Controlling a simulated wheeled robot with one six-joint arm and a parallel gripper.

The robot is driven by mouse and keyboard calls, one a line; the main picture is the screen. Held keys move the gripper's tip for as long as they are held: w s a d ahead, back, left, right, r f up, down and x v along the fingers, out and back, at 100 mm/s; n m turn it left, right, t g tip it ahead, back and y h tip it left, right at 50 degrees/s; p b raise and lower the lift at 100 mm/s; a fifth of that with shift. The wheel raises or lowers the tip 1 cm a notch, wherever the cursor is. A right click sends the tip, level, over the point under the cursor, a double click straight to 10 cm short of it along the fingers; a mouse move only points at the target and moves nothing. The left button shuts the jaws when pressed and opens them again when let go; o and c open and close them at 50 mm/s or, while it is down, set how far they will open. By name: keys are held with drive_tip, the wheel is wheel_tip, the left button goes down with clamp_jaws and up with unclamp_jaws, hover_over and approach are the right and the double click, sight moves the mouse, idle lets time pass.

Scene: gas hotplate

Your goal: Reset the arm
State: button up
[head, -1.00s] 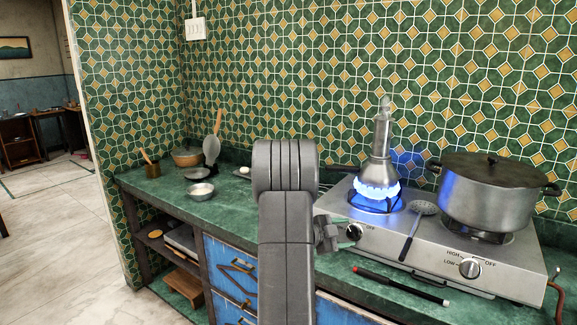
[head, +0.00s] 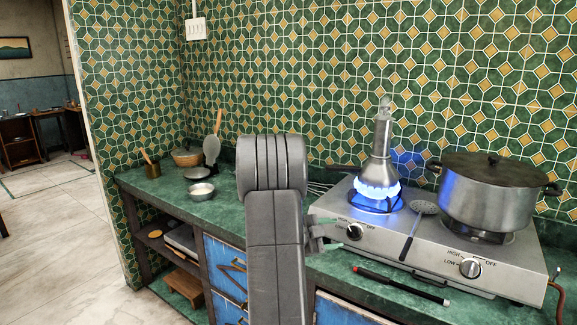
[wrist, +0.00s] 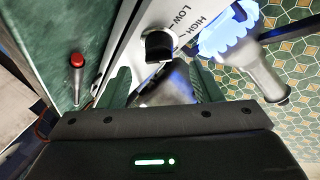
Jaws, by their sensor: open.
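My arm stands upright in the middle of the head view. My gripper (head: 332,240) is partly hidden behind it, just left of the left stove knob (head: 354,231). In the wrist view, the two green fingers of my gripper (wrist: 162,84) are apart with nothing held between them. The black left knob (wrist: 160,45) lies beyond the fingertips, clear of them. The steel gas hotplate (head: 428,262) has its left burner lit with a blue flame (head: 377,190) under a slim metal pot (head: 381,145).
A large lidded pot (head: 487,190) stands on the right burner. A skimmer (head: 417,228) lies on the hotplate, and a black-and-red stick (head: 400,285) lies along the counter front. Bowls and utensils stand at the back left. The green counter (head: 160,187) has bare room at left.

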sight(351, 233)
drive_tip(key=v, duration=0.7)
drive_tip(key=x, duration=1.3)
drive_tip(key=shift+w+d+f, duration=0.1)
drive_tip(key=shift+d+f, duration=0.05)
drive_tip(key=shift+d, duration=0.1)
drive_tip(key=shift+a+f+n+t+b, duration=0.15)
drive_tip(key=shift+f+n+t+b, duration=0.25)
drive_tip(key=shift+n, duration=0.3)
drive_tip(key=shift+s+a+r+n+t+b, duration=0.15)
drive_tip(key=shift+n+t+b, duration=0.15)
drive_tip(key=shift+n, duration=0.3)
drive_tip(key=shift+s+d+n+t+b, duration=0.1)
drive_tip(key=shift+n+t+b, duration=0.2)
drive_tip(key=shift+n, duration=0.3)
drive_tip(key=n+t, duration=0.2)
drive_tip(key=n, duration=0.1)
drive_tip(key=n+t+y+b, duration=0.1)
drive_tip(key=n+t, duration=0.1)
drive_tip(key=n, duration=0.1)
drive_tip(key=shift+s+n, duration=0.2)
drive_tip(key=shift+n, duration=0.2)
drive_tip(key=shift+s+a+n+y, duration=0.1)
drive_tip(key=shift+s+n+y, duration=0.1)
drive_tip(key=shift+n+y, duration=0.15)
drive_tip(key=b+v, duration=0.1)
drive_tip(key=v, duration=1.1)
drive_tip(key=shift+s+a, duration=0.1)
drive_tip(key=shift+s, duration=0.05)
